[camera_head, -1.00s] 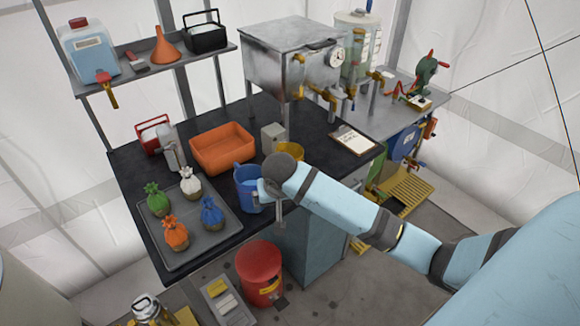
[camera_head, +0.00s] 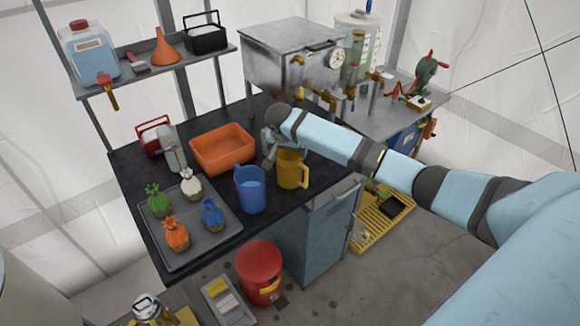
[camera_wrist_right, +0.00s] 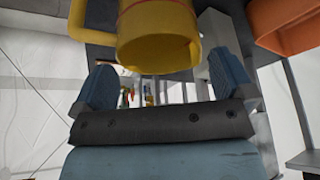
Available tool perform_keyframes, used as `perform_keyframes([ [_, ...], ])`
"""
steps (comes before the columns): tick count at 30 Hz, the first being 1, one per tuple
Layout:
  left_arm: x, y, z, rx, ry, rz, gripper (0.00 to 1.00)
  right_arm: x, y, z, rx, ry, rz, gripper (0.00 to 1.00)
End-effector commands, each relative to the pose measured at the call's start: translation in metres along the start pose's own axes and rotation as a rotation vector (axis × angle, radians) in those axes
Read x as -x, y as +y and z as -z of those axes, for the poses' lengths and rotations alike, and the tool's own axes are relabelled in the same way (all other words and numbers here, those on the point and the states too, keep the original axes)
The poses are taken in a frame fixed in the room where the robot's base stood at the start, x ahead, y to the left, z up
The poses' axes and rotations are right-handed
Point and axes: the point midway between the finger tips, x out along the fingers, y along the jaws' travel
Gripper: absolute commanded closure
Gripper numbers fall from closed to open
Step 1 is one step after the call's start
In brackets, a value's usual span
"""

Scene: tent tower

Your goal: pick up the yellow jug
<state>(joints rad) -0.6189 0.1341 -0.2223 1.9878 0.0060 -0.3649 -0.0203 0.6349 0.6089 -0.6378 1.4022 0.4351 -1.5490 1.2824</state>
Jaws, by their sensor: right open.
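The yellow jug (camera_head: 292,172) stands upright on the black worktop (camera_head: 215,262), to the right of the blue jug (camera_head: 250,188). My right gripper (camera_head: 268,150) is just left of and behind the yellow jug's rim, partly hidden by my own wrist. In the right wrist view the yellow jug (camera_wrist_right: 158,38) is large at the top, with its handle to the left. The open fingers of my right gripper (camera_wrist_right: 164,78) show on either side below it, with a gap to it; I see no grip on it. My left gripper is not in view.
The orange tub (camera_head: 222,150) is close to the left of my right gripper. A grey tray (camera_head: 200,240) with several small tied sacks lies at the left front. A metal boiler (camera_head: 272,70) with taps stands behind. My right arm crosses the worktop's right side.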

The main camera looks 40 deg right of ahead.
Motion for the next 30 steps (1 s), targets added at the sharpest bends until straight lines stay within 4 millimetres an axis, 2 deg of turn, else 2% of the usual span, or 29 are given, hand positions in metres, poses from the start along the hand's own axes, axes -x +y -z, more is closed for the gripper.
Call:
perform_keyframes([
  [5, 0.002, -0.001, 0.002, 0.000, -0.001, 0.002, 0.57, -0.011, 0.001, 0.000, 0.001, 0.000, -0.001, 0.00],
  [12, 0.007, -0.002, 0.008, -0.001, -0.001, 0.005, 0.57, -0.046, 0.002, -0.001, 0.000, -0.001, -0.002, 0.00],
  [15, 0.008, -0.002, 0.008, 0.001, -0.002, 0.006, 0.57, -0.056, 0.002, -0.001, 0.000, -0.001, -0.001, 0.00],
  [23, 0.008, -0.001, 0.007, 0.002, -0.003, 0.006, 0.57, -0.059, 0.002, -0.001, 0.001, 0.000, 0.001, 0.00],
  [27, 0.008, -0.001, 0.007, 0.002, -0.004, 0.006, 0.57, -0.059, 0.002, -0.001, 0.001, 0.000, 0.001, 0.32],
  [30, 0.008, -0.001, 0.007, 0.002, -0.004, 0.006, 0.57, -0.058, 0.002, -0.001, 0.001, 0.000, 0.001, 0.32],
])
